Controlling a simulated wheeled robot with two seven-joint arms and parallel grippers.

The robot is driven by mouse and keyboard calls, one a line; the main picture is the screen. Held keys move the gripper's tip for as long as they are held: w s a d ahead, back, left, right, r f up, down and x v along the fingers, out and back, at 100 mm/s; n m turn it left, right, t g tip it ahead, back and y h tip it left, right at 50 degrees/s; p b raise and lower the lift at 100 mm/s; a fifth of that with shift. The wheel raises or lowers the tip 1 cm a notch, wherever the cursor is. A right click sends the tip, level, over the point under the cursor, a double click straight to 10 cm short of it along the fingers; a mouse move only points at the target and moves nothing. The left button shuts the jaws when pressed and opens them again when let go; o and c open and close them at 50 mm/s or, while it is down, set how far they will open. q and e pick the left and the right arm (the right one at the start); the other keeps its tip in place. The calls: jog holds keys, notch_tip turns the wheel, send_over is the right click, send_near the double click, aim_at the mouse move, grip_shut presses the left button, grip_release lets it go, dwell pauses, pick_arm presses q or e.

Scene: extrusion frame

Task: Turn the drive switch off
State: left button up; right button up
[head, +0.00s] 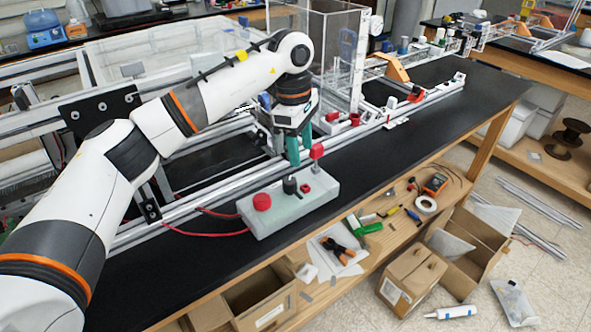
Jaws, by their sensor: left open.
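A pale grey control box (285,217) lies on the black bench top near its front edge. On it are a round red button (262,201), a black knob (290,185) and a small red button (306,188). A red-topped upright piece (317,151) stands at its far right end. I cannot tell from labels which one is the drive switch. My left gripper (300,150), with teal fingers, points down above the box, just behind the black knob and left of the red-topped piece. It is open and appears empty; whether a finger touches anything is unclear. My right gripper is out of view.
An aluminium extrusion frame (210,200) runs along the bench behind the box. Red cables (205,228) leave the box on the left. Cardboard boxes (412,280) stand below. The bench top right of the box is clear.

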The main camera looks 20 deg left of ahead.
aim_at(290, 180)
pick_arm(q)
jog(key=shift+y, duration=0.7)
jog(key=a+f+p, duration=0.1)
jog(key=f, duration=0.2)
jog(key=f+p, duration=0.1)
jog(key=f, duration=0.2)
jog(key=a+f+p, duration=0.1)
jog(key=f, duration=0.2)
jog(key=shift+w+a, duration=0.15)
jog(key=shift+a, duration=0.2)
jog(key=shift+f, duration=0.6)
jog(key=c, duration=1)
